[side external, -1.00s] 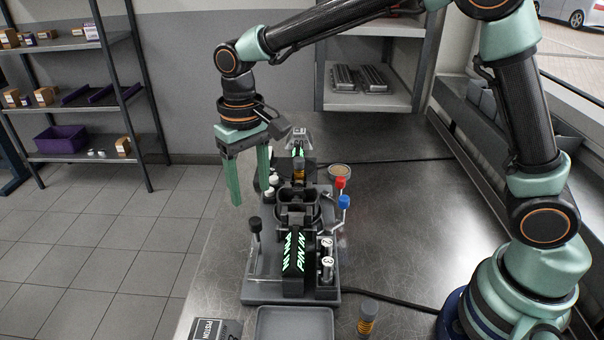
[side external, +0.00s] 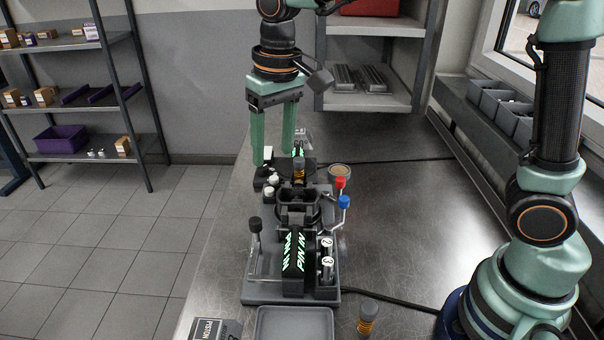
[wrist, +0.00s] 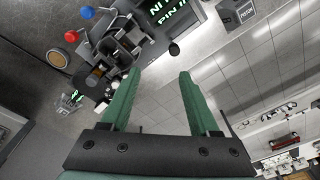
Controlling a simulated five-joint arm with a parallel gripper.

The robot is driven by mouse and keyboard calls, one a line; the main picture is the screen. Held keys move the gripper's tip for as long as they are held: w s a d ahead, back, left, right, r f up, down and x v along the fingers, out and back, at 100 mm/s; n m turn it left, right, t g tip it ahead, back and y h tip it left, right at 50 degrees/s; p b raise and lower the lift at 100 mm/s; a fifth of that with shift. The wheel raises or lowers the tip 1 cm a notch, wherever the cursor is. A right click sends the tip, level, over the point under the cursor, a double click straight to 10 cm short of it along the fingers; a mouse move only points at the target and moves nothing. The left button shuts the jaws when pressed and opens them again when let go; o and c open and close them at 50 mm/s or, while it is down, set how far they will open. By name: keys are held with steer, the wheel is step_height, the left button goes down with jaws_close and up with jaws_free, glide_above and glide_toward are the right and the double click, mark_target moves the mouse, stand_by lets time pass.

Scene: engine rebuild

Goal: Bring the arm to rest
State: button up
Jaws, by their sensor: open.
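My gripper (side external: 273,150) hangs above the far end of the grey engine fixture (side external: 262,290), with its two green fingers pointing down. The fingers are apart with nothing between them. In the wrist view my gripper (wrist: 160,75) also shows open and empty, with the fixture beyond the fingers at upper left. The fixture carries a black block with a glowing "PIN IN" sign (side external: 300,252), a red knob (side external: 340,182), a blue knob (side external: 344,202) and a black-knobbed lever (side external: 255,225). The fingertips look apart from the fixture, though the exact gap cannot be told.
A grey tray (side external: 294,325) lies at the front of the steel bench (side external: 400,250), beside a box marked PISTON (side external: 212,330) and an orange-banded cylinder (side external: 367,317). Bins (side external: 500,105) line the right wall. The bench's right side is mostly clear.

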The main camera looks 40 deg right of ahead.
steer(key=s+d+t, duration=0.4)
steer(key=s+d, duration=0.7)
steer(key=d, duration=0.2)
steer(key=shift+s+r, duration=0.2)
steer(key=shift+r, duration=0.1)
